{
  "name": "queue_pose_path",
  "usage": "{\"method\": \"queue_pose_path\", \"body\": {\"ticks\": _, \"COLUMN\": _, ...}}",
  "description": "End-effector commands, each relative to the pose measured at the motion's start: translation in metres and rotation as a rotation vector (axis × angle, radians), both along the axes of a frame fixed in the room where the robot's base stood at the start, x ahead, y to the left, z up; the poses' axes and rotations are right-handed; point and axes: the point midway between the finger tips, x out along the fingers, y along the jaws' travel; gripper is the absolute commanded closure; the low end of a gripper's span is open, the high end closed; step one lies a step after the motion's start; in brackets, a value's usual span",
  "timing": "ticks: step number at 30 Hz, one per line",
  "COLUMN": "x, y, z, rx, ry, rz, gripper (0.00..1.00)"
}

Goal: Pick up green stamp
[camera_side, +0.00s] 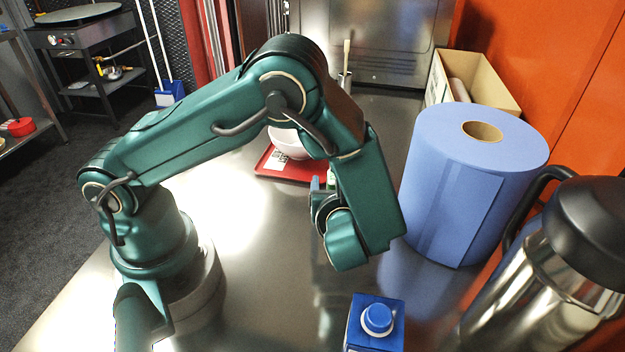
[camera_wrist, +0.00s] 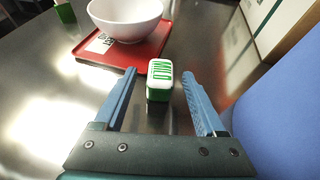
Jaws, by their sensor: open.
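The green stamp (camera_wrist: 160,82) shows in the wrist view as a small block with green sides and a white top marked with green lettering. It stands on the steel counter just in front of a red tray. In the side view my arm hides most of the stamp and the gripper, and a small green and white bit (camera_side: 331,178) shows beside the wrist.
The red tray (camera_wrist: 88,52) holds a white bowl (camera_wrist: 125,18) and a printed card. A blue carton (camera_side: 375,325) is at the front. A cardboard box (camera_side: 490,85) stands behind.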

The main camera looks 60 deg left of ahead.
Motion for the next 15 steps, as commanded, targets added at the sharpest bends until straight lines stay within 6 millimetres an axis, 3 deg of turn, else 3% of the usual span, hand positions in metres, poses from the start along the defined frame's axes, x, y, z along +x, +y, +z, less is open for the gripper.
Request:
{"method": "queue_pose_path", "body": {"ticks": 12, "x": 0.0056, "y": 0.0096, "z": -0.0046, "rx": -0.001, "ry": 0.0, "rz": 0.001, "gripper": 0.28}}
{"method": "queue_pose_path", "body": {"ticks": 15, "x": 0.0056, "y": 0.0096, "z": -0.0046, "rx": -0.001, "ry": 0.0, "rz": 0.001, "gripper": 0.66}}
